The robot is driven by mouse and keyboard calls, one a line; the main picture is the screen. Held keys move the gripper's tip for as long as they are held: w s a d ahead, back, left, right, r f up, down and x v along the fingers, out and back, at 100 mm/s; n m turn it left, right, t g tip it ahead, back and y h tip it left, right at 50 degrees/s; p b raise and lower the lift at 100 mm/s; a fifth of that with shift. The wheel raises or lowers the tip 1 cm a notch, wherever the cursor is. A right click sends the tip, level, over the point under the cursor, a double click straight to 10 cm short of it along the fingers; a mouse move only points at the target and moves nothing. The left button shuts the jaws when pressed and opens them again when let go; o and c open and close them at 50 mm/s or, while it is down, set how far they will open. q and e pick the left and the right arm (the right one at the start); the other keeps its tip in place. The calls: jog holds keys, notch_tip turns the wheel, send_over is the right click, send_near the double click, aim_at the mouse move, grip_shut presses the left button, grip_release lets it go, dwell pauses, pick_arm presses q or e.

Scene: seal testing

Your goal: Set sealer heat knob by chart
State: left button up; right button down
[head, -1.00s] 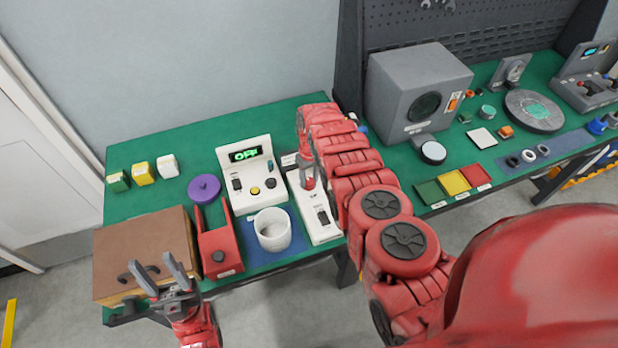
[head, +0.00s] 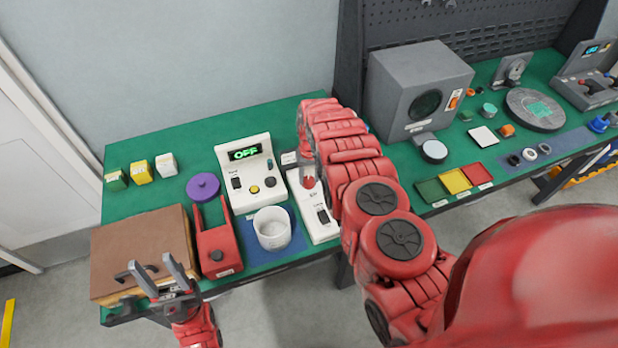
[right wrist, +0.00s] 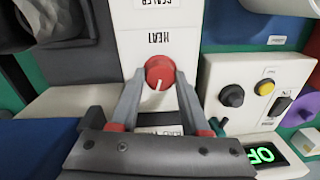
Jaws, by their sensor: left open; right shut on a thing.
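The white sealer (head: 322,217) lies on the green bench, and its red heat knob (head: 309,182) is near its back end. My right gripper (right wrist: 158,78) is shut on the knob, with one finger on each side. In the head view my right arm partly covers this spot. My left gripper (head: 155,272) is open and empty in front of the brown box. I cannot make out a readable chart.
A white control box (head: 250,180) with a green "OFF" display stands left of the sealer.

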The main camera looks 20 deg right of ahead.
jog(key=shift+f+m+b, duration=0.15)
jog(key=shift+m+b, duration=0.3)
jog(key=shift+m, duration=0.45)
jog(key=m+b, duration=0.1)
jog(key=m, duration=0.1)
jog(key=shift+a+m, duration=0.1)
jog(key=shift+m, duration=0.2)
jog(key=shift+m+b, duration=0.45)
jog(key=shift+m, duration=1.55)
jog(key=shift+c, duration=1.9)
grip_release()
jog(key=shift+r, duration=0.2)
